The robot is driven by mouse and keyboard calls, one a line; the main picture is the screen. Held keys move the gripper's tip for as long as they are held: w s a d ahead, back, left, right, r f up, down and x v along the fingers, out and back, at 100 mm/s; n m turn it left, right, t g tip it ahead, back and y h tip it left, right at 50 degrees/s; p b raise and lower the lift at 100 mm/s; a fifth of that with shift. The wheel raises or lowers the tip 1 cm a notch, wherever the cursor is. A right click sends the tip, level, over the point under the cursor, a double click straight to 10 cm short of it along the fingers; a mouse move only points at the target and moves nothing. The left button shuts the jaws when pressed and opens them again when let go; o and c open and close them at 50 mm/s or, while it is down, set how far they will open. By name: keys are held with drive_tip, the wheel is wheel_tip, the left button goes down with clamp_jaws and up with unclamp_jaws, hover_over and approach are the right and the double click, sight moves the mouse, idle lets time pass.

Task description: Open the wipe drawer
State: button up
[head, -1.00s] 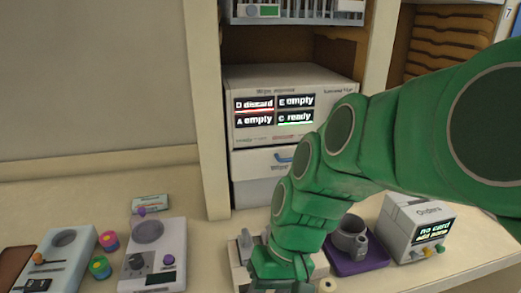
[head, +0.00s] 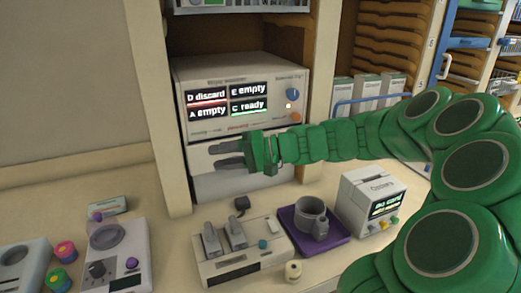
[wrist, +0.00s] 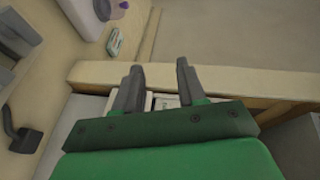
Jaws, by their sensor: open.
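The wipe drawer (head: 199,161) is a pale front just below the white box with the lit labels "D discard", "E empty", "A empty" and "C ready" (head: 250,68). The drawer looks shut. Its blue handle is hidden behind my gripper in the head view. My gripper (head: 215,157) is open, its dark fingers pointing left across the drawer front. I cannot tell whether they touch it. In the wrist view my gripper (wrist: 159,68) shows two separated fingers with nothing seen held between them.
A two-lever device (head: 240,258), a grey mug (head: 311,217) on a purple tray (head: 333,239) and a small white monitor (head: 367,193) stand on the counter below. A pale upright post (head: 161,110) borders the bay at left. A mixing device (head: 120,258) sits front left.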

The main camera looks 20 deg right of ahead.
drive_tip(key=w+d+m+t+h, duration=0.15)
drive_tip(key=w+d+t, duration=0.25)
drive_tip(key=d, duration=0.5)
drive_tip(key=w+d+m+t, duration=0.3)
drive_tip(key=w+d+t, duration=0.1)
drive_tip(key=d, duration=0.5)
wheel_tip(320, 180, down, 8)
drive_tip(key=shift+y, duration=0.25)
drive_tip(key=shift+s+x, duration=0.2)
drive_tip(key=shift+x, duration=2.25)
drive_tip(key=shift+a+r, duration=0.15)
drive_tip(key=shift+r, duration=0.05)
clamp_jaws()
